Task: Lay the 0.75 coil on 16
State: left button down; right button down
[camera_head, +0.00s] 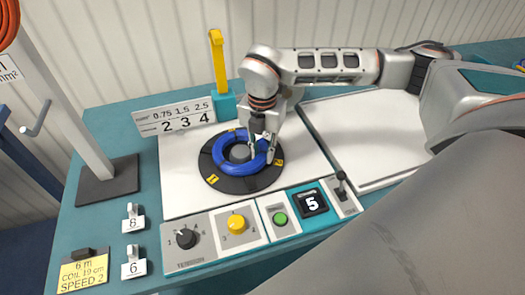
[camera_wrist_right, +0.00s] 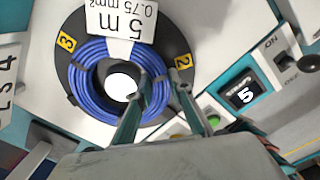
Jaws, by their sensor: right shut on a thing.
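The blue 0.75 coil (camera_head: 224,150) lies on a black round plate (camera_head: 240,185) with yellow number marks, around a pale hub. In the right wrist view the coil (camera_wrist_right: 85,80) bears a white tag (camera_wrist_right: 120,22) reading 5 m, 0.75 mm², upside down. My right gripper (camera_head: 263,154) reaches down at the coil's right side. In the right wrist view the gripper's fingers (camera_wrist_right: 164,86) straddle the coil's wire bundle, one inside the ring and one outside, shut on it. The coil still appears on the plate. My left gripper is out of view. No place marked 16 shows.
A number board (camera_head: 182,116) and yellow post (camera_head: 218,60) stand behind. Labels 8 (camera_head: 134,224) and 6 (camera_head: 133,268) are left.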

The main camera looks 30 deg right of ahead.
jog(key=shift+r, duration=0.15)
jog(key=shift+r+p, duration=0.55)
jog(key=shift+r, duration=0.1)
jog(key=shift+f, duration=0.15)
dwell(0.5)
jog(key=shift+r+p, duration=0.3)
jog(key=shift+r, duration=0.2)
jog(key=shift+r, duration=0.1)
jog(key=shift+r+p, duration=1.25)
jog(key=shift+r, duration=0.6)
